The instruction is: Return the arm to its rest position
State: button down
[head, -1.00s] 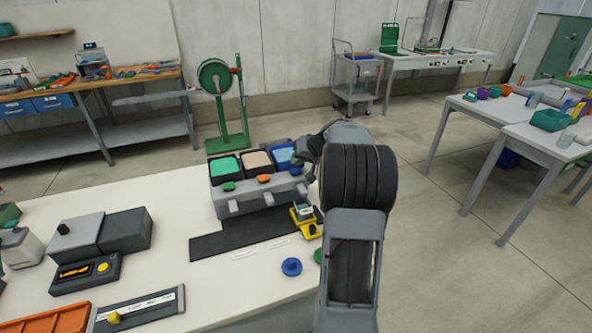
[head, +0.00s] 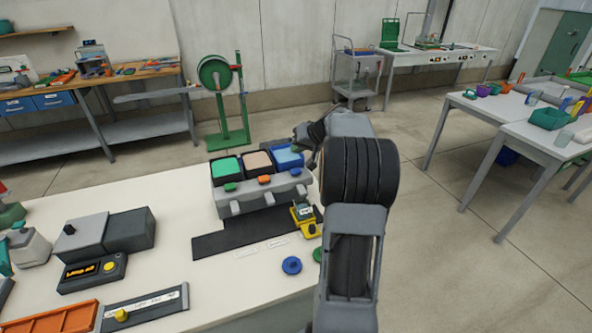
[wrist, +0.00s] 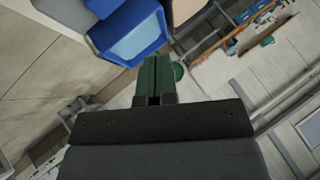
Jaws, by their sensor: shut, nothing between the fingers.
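My arm rises at the right front of the white bench in the head view, bent at a thick dark ribbed joint. My gripper shows in the wrist view (wrist: 153,88), its two narrow green fingers together with nothing between them. In the head view its fingers are not clearly visible behind the arm. A blue bin (wrist: 135,38) lies just beyond the fingertips in the wrist view. The same blue-filled bin (head: 289,156) stands beside the wrist in the head view.
A grey dispenser (head: 262,197) holds the green, beige and blue bins. A yellow meter (head: 306,222) and a blue knob (head: 292,265) lie near the arm. A grey control box (head: 92,271) and an orange tray (head: 60,318) are at left. Open floor lies right of the arm.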

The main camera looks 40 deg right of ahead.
dwell(0.4)
jog(key=s+f, duration=0.1)
jog(key=s+f+m+g, duration=0.1)
jog(key=f, duration=0.1)
jog(key=s+f+m, duration=0.1)
jog(key=shift+a+f+g, duration=0.15)
jog(key=shift+a+g, duration=0.1)
jog(key=shift+g, duration=0.15)
jog(key=s+a+r+n+g+h+p, duration=0.1)
jog(key=s+a+n, duration=0.2)
jog(key=s+a, duration=0.7)
jog(key=s+a+r+n+g+h+p, duration=0.1)
jog(key=s+a+n, duration=0.3)
jog(key=s+a, duration=0.6)
jog(key=a+g+h, duration=0.1)
jog(key=a, duration=0.5)
jog(key=shift+s+a+r, duration=0.15)
jog(key=shift+s+r, duration=0.15)
jog(key=shift+s, duration=0.1)
